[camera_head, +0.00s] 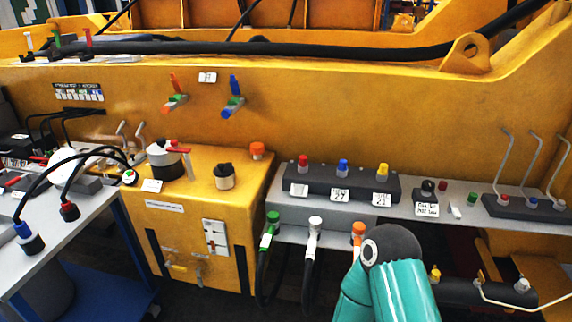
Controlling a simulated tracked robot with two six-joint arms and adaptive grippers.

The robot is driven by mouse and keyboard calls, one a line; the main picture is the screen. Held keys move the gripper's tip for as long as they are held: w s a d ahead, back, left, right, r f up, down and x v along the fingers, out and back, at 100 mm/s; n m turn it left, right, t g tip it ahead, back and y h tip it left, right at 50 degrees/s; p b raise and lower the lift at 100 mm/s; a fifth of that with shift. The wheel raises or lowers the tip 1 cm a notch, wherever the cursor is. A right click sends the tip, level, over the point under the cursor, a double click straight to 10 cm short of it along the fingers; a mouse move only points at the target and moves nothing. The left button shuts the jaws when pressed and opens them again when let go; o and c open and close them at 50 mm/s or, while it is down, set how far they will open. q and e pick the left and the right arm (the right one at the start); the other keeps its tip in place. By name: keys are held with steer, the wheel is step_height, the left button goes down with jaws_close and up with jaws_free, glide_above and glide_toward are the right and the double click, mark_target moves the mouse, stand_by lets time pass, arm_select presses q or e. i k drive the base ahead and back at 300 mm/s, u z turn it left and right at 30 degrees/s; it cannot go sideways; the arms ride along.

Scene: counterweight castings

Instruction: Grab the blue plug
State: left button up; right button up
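A plug with a blue collar and a dark end (28,238) hangs on a black cable over the left grey table. A similar plug with a red collar (69,210) hangs to its right. A blue-topped piece (343,168) also stands in the dark block, between a red one (303,162) and a yellow one (383,170). I cannot tell which blue piece is the plug meant. A teal link of my own arm with a dark round joint shows at bottom right of centre. Neither gripper is in view.
A yellow cabinet (200,230) with a black-capped knob (224,176) stands left of centre. The grey shelf (460,212) bears the dark block (322,180) and bent metal rods. Green, white and orange hose connectors hang below its front edge. A yellow casting wall (330,110) closes the back.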

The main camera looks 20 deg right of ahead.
mark_target(342, 163)
steer(key=u, duration=0.25)
steer(key=i, duration=0.3)
steer(key=u, duration=2.65)
steer(key=k, duration=1.4)
steer(key=z, duration=0.45)
steer(key=k, duration=1.45)
steer(key=z, duration=0.9)
steer(key=i, duration=0.3)
steer(key=z, duration=0.3)
